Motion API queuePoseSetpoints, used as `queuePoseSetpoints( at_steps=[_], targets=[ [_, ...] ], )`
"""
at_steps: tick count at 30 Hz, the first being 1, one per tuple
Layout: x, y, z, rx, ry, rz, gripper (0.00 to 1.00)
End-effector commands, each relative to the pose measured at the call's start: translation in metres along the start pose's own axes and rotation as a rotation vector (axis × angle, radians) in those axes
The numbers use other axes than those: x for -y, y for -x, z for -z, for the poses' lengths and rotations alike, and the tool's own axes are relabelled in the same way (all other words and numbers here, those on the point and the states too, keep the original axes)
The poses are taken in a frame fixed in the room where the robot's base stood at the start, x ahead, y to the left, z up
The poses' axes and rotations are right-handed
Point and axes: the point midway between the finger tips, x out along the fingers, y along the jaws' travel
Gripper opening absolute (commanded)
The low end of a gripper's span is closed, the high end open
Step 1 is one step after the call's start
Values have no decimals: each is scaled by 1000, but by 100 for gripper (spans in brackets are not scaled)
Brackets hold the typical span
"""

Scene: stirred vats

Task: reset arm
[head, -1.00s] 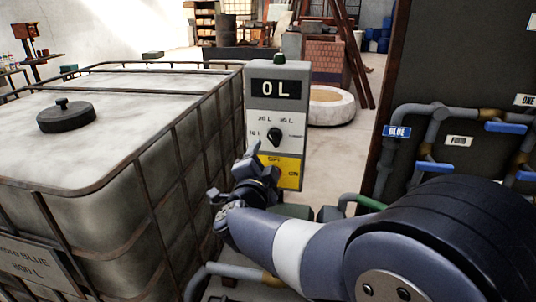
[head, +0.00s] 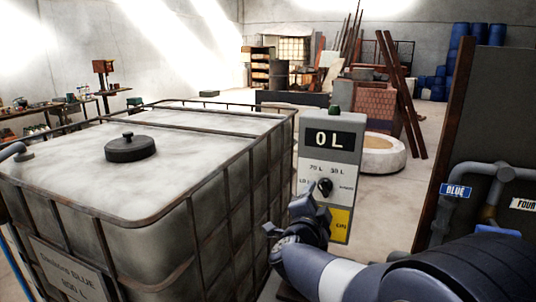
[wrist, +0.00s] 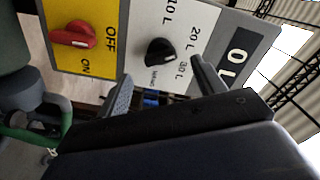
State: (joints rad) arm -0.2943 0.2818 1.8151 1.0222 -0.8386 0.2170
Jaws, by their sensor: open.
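My arm reaches in from the lower right of the head view. My gripper (head: 292,218) is at its end, in front of the lower part of a grey and yellow control box (head: 330,160). In the wrist view my gripper (wrist: 165,85) has its two fingers spread apart with nothing between them. The box shows there too, with a display reading 0 L (wrist: 237,62), a black volume knob (wrist: 160,52) and a red OFF/ON knob (wrist: 73,35). The fingers lie near the box's edge. I cannot tell whether they touch it.
A caged tank (head: 220,225) with a black lid (head: 130,148) stands close on the left. A dark panel with pipes and a BLUE label (head: 456,191) stands on the right. A round pale basin (head: 382,155) is behind the box. Floor shows between the box and panel.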

Motion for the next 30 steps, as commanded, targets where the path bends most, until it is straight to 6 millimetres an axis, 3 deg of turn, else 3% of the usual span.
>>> queuePoseSetpoints(
  at_steps=[3, 10, 25, 30],
  targets=[
    [0, -22, 1, -2, 1, -2, 65],
    [0, -47, 1, 0, 0, -1, 65],
    [0, -46, 0, 1, -35, 0, 65],
    [1, -35, -1, 1, 0, 3, 65]
  ],
)
